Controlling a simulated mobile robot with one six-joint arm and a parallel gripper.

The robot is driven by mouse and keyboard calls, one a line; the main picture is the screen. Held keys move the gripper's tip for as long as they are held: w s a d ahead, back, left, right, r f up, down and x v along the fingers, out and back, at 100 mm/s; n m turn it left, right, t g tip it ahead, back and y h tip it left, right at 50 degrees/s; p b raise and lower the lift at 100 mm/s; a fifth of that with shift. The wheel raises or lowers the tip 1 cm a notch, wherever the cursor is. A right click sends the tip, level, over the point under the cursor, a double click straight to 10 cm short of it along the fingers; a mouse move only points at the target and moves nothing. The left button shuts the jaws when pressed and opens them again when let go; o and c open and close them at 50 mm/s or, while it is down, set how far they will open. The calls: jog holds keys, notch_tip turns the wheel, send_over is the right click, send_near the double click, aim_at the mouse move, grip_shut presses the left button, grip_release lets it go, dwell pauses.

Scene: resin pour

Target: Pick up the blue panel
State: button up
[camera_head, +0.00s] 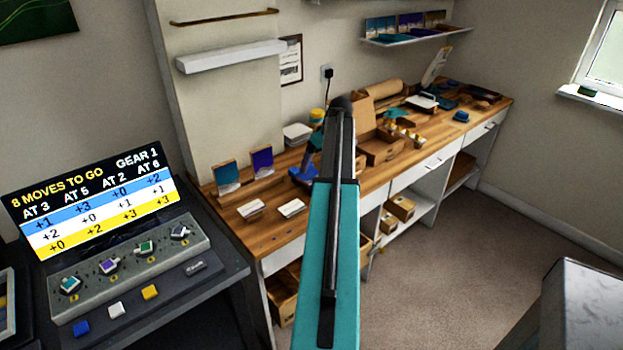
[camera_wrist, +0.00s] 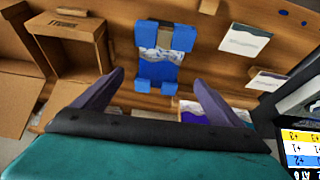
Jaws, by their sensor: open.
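In the wrist view, a bright blue stand or frame (camera_wrist: 178,38) with a pale blue-and-white marbled face (camera_wrist: 160,68) lies on the wooden bench ahead of my gripper (camera_wrist: 160,82). My two dark fingers are spread apart with nothing between them. I cannot tell if this is the blue panel. In the head view the blue stand (camera_head: 299,180) is partly hidden by my teal arm. Another blue panel (camera_head: 380,28) stands on the wall shelf.
Two white cards (camera_head: 291,208) (camera_head: 250,209) lie near the front edge of the bench (camera_head: 268,228). Cardboard boxes (camera_head: 382,152) stand right of my arm; an open box (camera_wrist: 75,40) is left in the wrist view. A control console (camera_head: 130,262) stands at left.

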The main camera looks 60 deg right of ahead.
aim_at(312, 177)
jog(key=shift+x, duration=1.35)
jog(key=shift+f, duration=0.1)
jog(key=shift+p+x, duration=1.2)
jog(key=shift+x, duration=1.35)
jog(key=shift+s, duration=0.15)
jog(key=shift+c, duration=0.5)
jog(key=c, duration=1)
